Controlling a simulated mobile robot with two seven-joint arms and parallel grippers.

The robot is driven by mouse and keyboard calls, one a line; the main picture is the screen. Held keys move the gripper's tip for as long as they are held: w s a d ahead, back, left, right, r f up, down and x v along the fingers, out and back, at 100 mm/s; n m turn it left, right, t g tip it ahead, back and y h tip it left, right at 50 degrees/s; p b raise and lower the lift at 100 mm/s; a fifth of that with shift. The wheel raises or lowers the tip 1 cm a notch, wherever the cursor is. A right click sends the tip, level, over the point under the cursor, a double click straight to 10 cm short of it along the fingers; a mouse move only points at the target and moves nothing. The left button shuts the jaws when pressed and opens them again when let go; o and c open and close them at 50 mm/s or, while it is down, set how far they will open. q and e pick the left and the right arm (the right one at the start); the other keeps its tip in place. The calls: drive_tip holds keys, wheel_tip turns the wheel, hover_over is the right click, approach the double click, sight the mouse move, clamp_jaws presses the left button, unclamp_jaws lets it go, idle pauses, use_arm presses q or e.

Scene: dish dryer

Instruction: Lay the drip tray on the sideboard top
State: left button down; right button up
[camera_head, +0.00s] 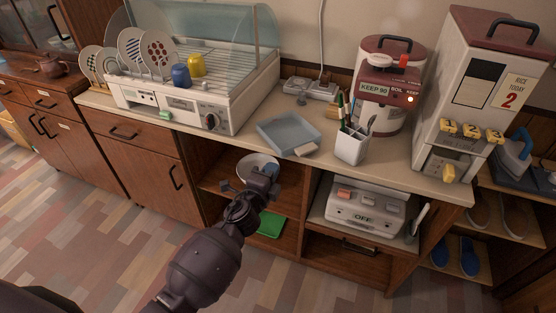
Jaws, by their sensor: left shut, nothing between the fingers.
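A shallow blue-grey tray (285,134), which looks like the drip tray, rests on the beige sideboard top (222,140), right of the dish dryer (190,85). Its near right corner is close to a small tan block. My left gripper (259,178) is shut and empty. It is below and in front of the tray, apart from it, before the open shelves. It partly covers a pale bowl (254,161) on the upper shelf. My right gripper is not in view.
A cup with pens and utensils (352,144) stands right of the tray. A water boiler (390,95) and a rice dispenser (480,90) stand further right. A power strip (310,89) lies behind the tray. A green item (270,224) lies on the lower shelf.

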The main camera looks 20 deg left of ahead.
sight(281, 154)
use_arm(q)
drive_tip(key=w, duration=0.3)
drive_tip(key=shift+w+d+f, duration=0.1)
drive_tip(key=shift+w+d, duration=0.05)
drive_tip(key=shift+w, duration=0.65)
drive_tip(key=shift+w+b, duration=0.3)
drive_tip(key=shift+b, duration=0.05)
drive_tip(key=w+b, duration=0.1)
drive_tip(key=w, duration=0.2)
drive_tip(key=shift+d+f, duration=0.1)
drive_tip(key=shift+d, duration=0.05)
drive_tip(key=shift+w, duration=0.55)
drive_tip(key=shift+r, duration=0.2)
